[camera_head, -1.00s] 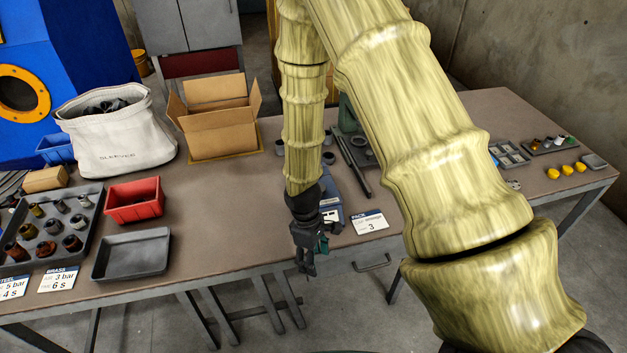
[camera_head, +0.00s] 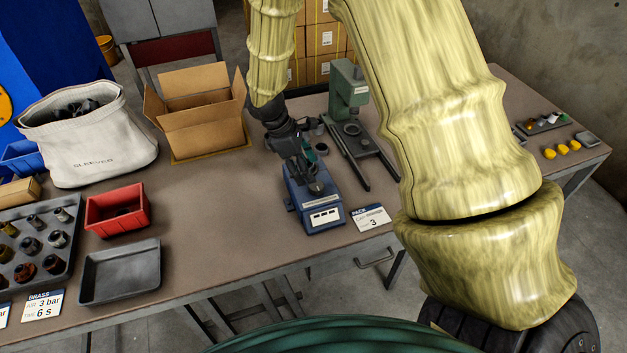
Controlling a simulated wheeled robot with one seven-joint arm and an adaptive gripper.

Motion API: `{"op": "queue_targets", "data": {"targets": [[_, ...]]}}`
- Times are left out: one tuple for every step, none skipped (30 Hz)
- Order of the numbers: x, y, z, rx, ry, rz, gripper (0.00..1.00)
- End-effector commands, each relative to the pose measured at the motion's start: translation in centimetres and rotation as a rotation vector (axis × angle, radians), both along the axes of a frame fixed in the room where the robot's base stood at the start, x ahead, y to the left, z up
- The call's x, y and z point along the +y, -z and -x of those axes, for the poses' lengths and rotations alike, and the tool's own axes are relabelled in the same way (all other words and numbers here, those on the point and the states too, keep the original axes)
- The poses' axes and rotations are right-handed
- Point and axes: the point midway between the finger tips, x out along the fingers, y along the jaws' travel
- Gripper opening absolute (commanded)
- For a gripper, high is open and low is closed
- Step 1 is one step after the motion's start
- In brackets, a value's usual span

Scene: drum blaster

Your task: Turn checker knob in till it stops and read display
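The blue checker (camera_head: 326,220) stands near the front edge of the table, with a pale display panel (camera_head: 325,217) on its front. The display is too small to read. My gripper (camera_head: 312,185) points down over the top of the checker. Its fingers are at or just above the checker's upper part; I cannot tell whether they touch it. The knob is not clearly visible, being small or hidden by my gripper. I cannot tell whether the fingers are open or shut.
A cardboard box (camera_head: 199,115), red bin (camera_head: 117,207) and empty grey tray (camera_head: 120,271) are left. Bare tabletop lies between tray and checker.

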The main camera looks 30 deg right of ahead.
Motion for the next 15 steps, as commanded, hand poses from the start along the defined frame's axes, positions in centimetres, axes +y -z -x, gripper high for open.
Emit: {"op": "queue_targets", "data": {"targets": [[-0.2,0.6,0.3,0.003,0.0,0.0,0.61],[-0.4,1.0,0.3,0.002,0.001,0.0,0.61],[-0.6,1.5,0.5,0.003,0.001,0.001,0.61],[-0.7,1.9,0.6,0.003,0.001,0.001,0.61],[-0.8,2.2,0.6,0.002,0.001,0.0,0.61],[-0.9,2.7,0.7,0.001,0.0,0.0,0.61],[-1.1,3.1,0.8,0.002,-0.001,0.001,0.61],[-1.2,3.4,0.9,0.002,-0.001,0.001,0.61],[-1.3,3.9,1.0,0.001,0.0,-0.001,0.61],[-1.4,4.2,1.1,0.001,0.0,-0.001,0.61],[-1.4,4.5,1.1,0.001,0.0,0.0,0.61],[-1.6,4.8,1.2,0.001,0.0,0.0,0.61],[-1.6,5.1,1.2,0.001,-0.001,-0.001,0.61],[-1.7,5.3,1.3,0.0,-0.001,-0.001,0.61],[-1.8,5.6,1.3,-0.001,-0.001,0.0,0.61]]}}
